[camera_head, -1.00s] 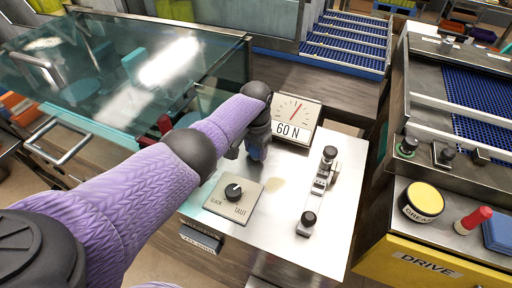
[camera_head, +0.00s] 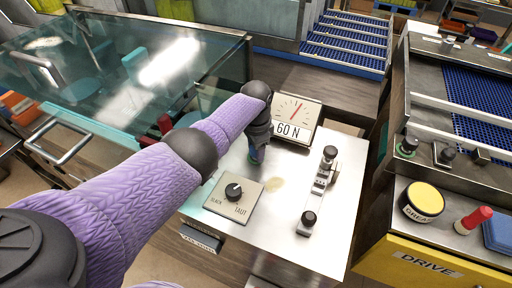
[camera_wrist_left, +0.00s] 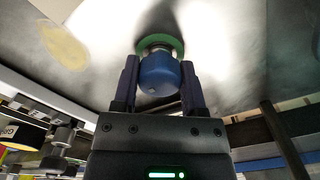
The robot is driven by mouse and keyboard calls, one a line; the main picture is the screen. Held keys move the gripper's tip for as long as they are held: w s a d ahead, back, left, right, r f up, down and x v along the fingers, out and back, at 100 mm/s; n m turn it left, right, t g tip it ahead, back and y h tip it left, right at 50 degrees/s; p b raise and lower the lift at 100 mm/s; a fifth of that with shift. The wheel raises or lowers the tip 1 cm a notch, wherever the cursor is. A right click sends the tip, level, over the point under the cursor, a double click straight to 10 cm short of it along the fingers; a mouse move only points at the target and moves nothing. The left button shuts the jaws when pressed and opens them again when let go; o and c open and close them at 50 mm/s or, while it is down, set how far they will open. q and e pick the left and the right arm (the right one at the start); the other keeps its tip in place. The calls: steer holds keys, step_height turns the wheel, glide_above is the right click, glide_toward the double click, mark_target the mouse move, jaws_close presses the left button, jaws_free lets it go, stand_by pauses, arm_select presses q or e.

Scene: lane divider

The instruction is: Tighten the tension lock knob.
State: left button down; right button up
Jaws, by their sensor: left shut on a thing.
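A blue round knob (camera_wrist_left: 158,76) with a green ring (camera_wrist_left: 160,43) at its base sits on the steel panel top (camera_head: 300,253). My left gripper (camera_wrist_left: 160,90) is shut on this knob, one dark finger on each side in the left wrist view. In the head view my left gripper (camera_head: 256,155) points down at the panel just left of the gauge, and hides most of the knob. The dial gauge (camera_head: 296,117) reads 60 N. A black selector knob (camera_head: 233,191) on a SLACK/TAUT plate is in front of the gripper. My right gripper is not in view.
A bracket with black knobs (camera_head: 319,185) stands on the panel to the right. A yellow grease tin (camera_head: 423,200) and a red-handled tool (camera_head: 473,219) stand on the yellow DRIVE cabinet (camera_head: 415,262). A glass-topped guard (camera_head: 120,75) is at the left.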

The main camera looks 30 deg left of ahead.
arm_select(q)
steer(key=shift+w+r, duration=0.15)
steer(key=shift+c, duration=0.7)
jaws_free()
step_height(320, 180, up, 9)
steer(key=p, duration=0.4)
steer(key=shift+p, duration=0.4)
steer(key=shift+r, duration=0.4)
